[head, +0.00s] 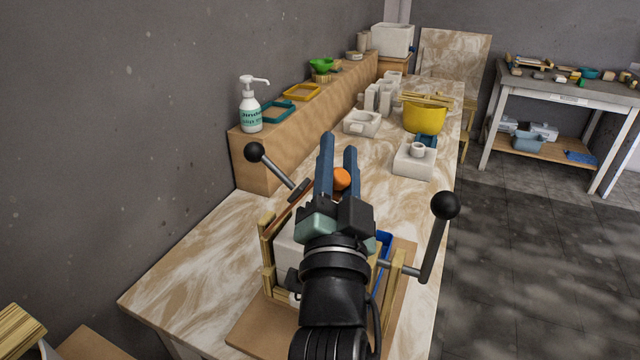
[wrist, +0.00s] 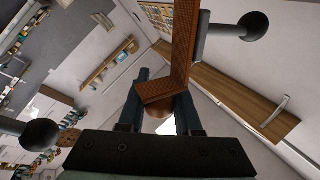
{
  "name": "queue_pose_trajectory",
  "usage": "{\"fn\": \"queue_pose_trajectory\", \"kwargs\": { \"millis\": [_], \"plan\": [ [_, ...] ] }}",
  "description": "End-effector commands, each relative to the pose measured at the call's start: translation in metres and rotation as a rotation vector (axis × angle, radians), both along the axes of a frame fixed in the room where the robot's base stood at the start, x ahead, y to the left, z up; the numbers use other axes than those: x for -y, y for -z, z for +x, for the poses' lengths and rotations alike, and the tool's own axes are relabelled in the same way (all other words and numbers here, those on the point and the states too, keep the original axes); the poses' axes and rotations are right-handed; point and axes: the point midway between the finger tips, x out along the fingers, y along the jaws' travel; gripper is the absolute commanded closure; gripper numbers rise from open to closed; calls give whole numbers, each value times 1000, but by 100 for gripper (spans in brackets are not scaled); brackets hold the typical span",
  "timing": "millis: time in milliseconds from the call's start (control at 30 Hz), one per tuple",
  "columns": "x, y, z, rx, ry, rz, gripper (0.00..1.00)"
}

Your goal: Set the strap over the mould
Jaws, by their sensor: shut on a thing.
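My gripper (head: 339,152) reaches over the wooden clamp frame (head: 267,252), its blue fingers pointing away from the head camera. The fingers are closed around an orange ball knob (head: 342,180). The wrist view shows the knob (wrist: 159,106) between the fingers, against a brown strap (wrist: 183,45) with a bent end. In the head view, most of the strap is hidden behind my gripper. A pale mould (head: 289,248) sits inside the frame below, partly covered by my wrist. I cannot tell whether the strap touches it.
Black-balled levers stand on both sides of the frame, one at left (head: 254,152) and one at right (head: 444,206). Beyond are white moulds (head: 413,162) and a yellow bucket (head: 424,118). A pump bottle (head: 250,112) stands on the left ledge. The tabletop's left front (head: 185,290) is clear.

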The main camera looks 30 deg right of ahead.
Motion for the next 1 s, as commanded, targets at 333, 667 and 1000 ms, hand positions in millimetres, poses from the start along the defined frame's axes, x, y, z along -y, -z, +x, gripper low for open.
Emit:
{"fn": "queue_pose_trajectory", "kwargs": {
  "millis": [333,667,1000],
  "plan": [
    [16,35,-21,171,-1,127,100],
    [28,61,-37,328,-1,251,100],
    [37,90,-48,483,-1,375,100]
  ]
}}
